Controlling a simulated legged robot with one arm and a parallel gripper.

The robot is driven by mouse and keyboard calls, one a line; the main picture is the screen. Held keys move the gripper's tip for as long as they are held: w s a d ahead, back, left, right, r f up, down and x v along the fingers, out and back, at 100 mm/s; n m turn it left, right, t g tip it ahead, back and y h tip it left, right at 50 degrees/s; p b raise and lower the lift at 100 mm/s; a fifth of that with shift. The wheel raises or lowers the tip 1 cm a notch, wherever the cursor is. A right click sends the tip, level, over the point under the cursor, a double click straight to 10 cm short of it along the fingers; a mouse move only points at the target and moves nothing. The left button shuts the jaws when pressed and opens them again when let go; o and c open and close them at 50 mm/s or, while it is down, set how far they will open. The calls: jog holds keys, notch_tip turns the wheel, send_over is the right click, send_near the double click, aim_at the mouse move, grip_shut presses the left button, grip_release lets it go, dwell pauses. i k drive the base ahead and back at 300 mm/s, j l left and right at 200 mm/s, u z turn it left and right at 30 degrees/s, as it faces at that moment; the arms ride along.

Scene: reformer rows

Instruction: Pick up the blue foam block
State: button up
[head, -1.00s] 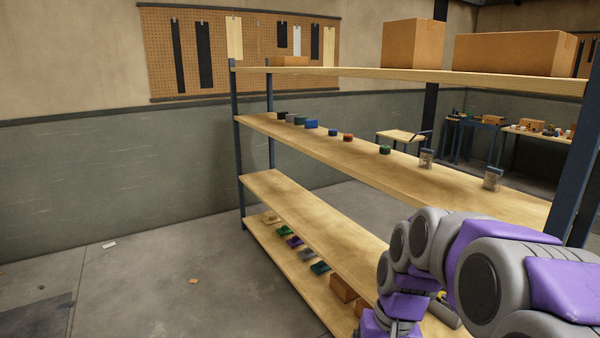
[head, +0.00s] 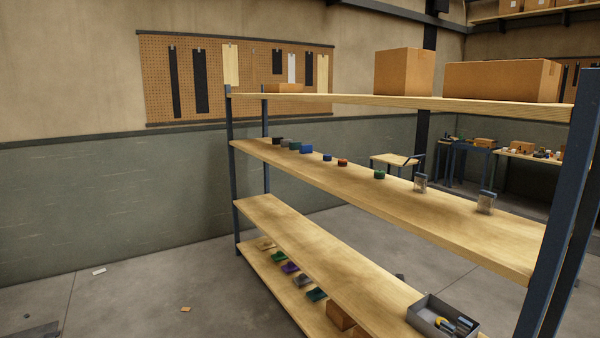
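A blue block-shaped item (head: 306,149) sits on the long wooden shelf (head: 440,216) below the top shelf, towards its far left end. It is too small to tell whether it is foam. A smaller, rounder dark blue item (head: 327,157) sits just to its right. A grey-green round item (head: 294,145) stands close on its left. My arm and gripper are not in view.
A blue rack post (head: 560,200) rises at near right. A grey bin (head: 440,316) sits low. Floor (head: 140,300) at left is mostly clear.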

aim_at(304, 149)
jog(key=i+l+z, duration=0.1)
jog(key=l+z, duration=0.35)
jog(key=l, duration=0.15)
jog(key=i+l+z, duration=0.25)
jog(key=l+z, duration=0.25)
jog(key=i+l+z, duration=0.3)
jog(key=l+z, duration=0.15)
jog(key=l, duration=0.15)
jog(key=i+l+z, duration=0.65)
jog(key=z, duration=0.25)
jog(key=i+u, duration=0.2)
jog(key=i, duration=0.4)
jog(key=i+l+u, duration=0.15)
jog(key=i, duration=0.45)
jog(key=i+l+u, duration=0.2)
jog(key=i, duration=0.35)
jog(key=i+j+u, duration=0.25)
jog(key=i+u, duration=0.2)
jog(key=i+j+u, duration=0.1)
jog(key=i+u, duration=0.35)
jog(key=i+l+u, duration=0.1)
jog(key=i+u, duration=0.35)
jog(key=i+l+u, duration=0.25)
jog(key=i+u, duration=0.2)
jog(key=i+j+u, duration=0.2)
jog(key=i+u, duration=0.3)
jog(key=i, duration=0.45)
jog(key=i+l+u, duration=0.2)
jog(key=i+u, duration=0.25)
jog(key=i, duration=0.5)
